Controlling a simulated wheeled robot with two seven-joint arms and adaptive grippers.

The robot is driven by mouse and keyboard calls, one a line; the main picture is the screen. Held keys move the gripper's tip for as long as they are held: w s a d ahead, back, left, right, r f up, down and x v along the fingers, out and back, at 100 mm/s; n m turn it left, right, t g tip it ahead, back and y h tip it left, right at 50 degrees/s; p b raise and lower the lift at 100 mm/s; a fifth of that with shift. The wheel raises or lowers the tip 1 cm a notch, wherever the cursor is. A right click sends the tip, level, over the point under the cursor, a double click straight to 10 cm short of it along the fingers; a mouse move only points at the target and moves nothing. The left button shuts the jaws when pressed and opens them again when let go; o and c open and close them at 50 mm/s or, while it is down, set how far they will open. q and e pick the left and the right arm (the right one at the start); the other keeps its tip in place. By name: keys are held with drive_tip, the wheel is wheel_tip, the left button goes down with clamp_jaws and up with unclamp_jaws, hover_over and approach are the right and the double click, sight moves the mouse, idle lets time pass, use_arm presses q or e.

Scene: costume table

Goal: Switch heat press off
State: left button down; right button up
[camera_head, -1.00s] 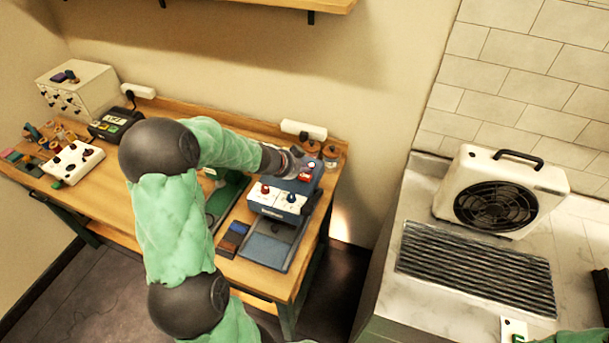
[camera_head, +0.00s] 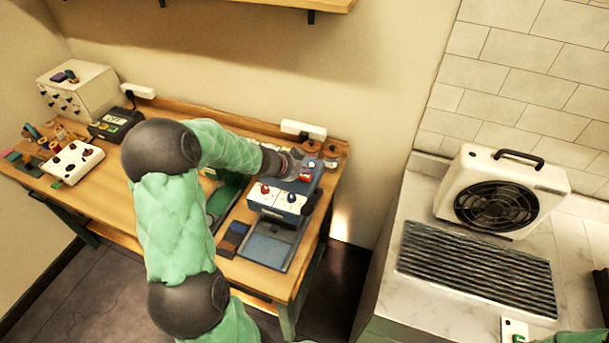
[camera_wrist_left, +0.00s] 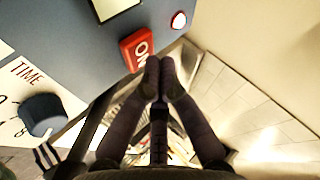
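The heat press (camera_head: 277,199) is a blue-grey machine with a white front panel, at the right end of the wooden table. Its panel has a red knob and a blue knob; the blue one, beside the word TIME, shows in the left wrist view (camera_wrist_left: 41,115). A red rocker switch (camera_head: 306,177) marked ON sits on its top; it is large in the left wrist view (camera_wrist_left: 137,49), near a small lit red lamp (camera_wrist_left: 179,20). My left gripper (camera_wrist_left: 159,78) is shut and empty, fingertips together right by the switch's lower right edge. I cannot tell whether they touch it.
A white power strip (camera_head: 303,130) and small jars (camera_head: 331,155) stand behind the press. A white control box (camera_head: 73,162), a dark device (camera_head: 115,124) and a white cabinet (camera_head: 78,88) are further left. A fan unit (camera_head: 500,190) stands on the separate counter at right.

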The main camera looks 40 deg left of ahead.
sight(304, 177)
use_arm(q)
drive_tip(key=shift+f, duration=0.5)
idle(0.6)
drive_tip(key=shift+r, duration=0.15)
drive_tip(key=shift+r+p, duration=0.8)
drive_tip(key=shift+p, duration=0.1)
drive_tip(key=shift+r, duration=0.15)
wheel_tip(304, 177, up, 6)
drive_tip(key=p, duration=0.7)
drive_tip(key=shift+f, duration=0.25)
